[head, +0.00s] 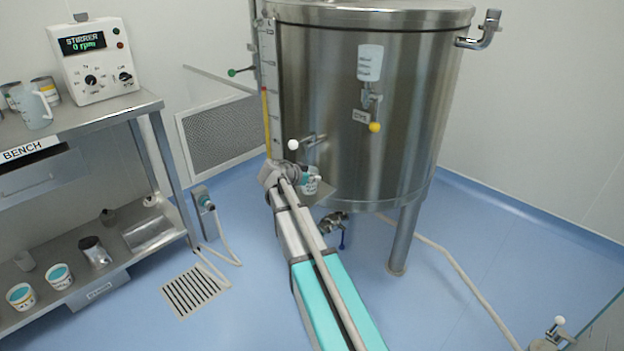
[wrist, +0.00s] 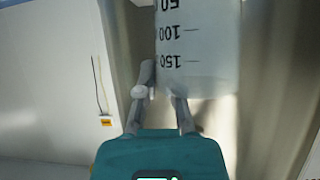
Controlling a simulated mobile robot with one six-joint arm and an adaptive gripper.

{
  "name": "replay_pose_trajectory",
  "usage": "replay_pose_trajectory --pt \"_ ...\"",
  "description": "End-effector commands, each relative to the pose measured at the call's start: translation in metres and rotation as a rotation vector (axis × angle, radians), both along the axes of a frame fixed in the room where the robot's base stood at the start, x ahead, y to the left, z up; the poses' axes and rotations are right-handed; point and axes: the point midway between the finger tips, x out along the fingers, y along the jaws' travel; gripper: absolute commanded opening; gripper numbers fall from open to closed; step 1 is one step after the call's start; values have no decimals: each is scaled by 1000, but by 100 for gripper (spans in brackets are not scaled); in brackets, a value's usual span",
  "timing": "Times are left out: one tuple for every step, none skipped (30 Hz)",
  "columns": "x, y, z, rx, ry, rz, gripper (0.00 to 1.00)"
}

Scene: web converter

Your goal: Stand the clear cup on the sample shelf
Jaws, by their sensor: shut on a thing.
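The clear cup (wrist: 197,60) fills the upper middle of the wrist view. It is translucent, and its 50, 100 and 150 marks read upside down there. My gripper (wrist: 164,85) has its two grey fingers at the cup's near left edge and is shut on it; the exact contact is hard to make out. In the head view my gripper (head: 312,175) is small and close against the lower front of the steel tank; the cup is hard to separate from it.
The steel tank (head: 350,110) stands close behind my gripper. A white-knobbed lever (head: 293,145) and a yellow-knobbed valve (head: 374,127) stick out above it. A bench (head: 75,122) with a stirrer box (head: 92,60) is at left. Hoses lie on the floor; the right floor is mostly clear.

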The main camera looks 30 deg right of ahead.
Motion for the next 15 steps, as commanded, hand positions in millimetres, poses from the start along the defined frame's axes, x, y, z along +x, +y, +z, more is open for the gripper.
replay_pose_trajectory --pt "0 0 -3 0 0 0 0" --pt "0 0 -3 0 0 0 0" --pt "0 0 -2 0 0 0 15" --pt "0 0 -2 0 0 0 21" --pt "0 0 -2 0 0 0 26" --pt "0 0 -2 0 0 0 34" --pt "0 0 -2 0 0 0 39" --pt "0 0 -2 0 0 0 44" --pt "0 0 -2 0 0 0 44" --pt "0 0 -2 0 0 0 44" --pt "0 0 -2 0 0 0 44" --pt "0 0 -2 0 0 0 44" --pt "0 0 -2 0 0 0 44" --pt "0 0 -2 0 0 0 44" --pt "0 0 -2 0 0 0 44"
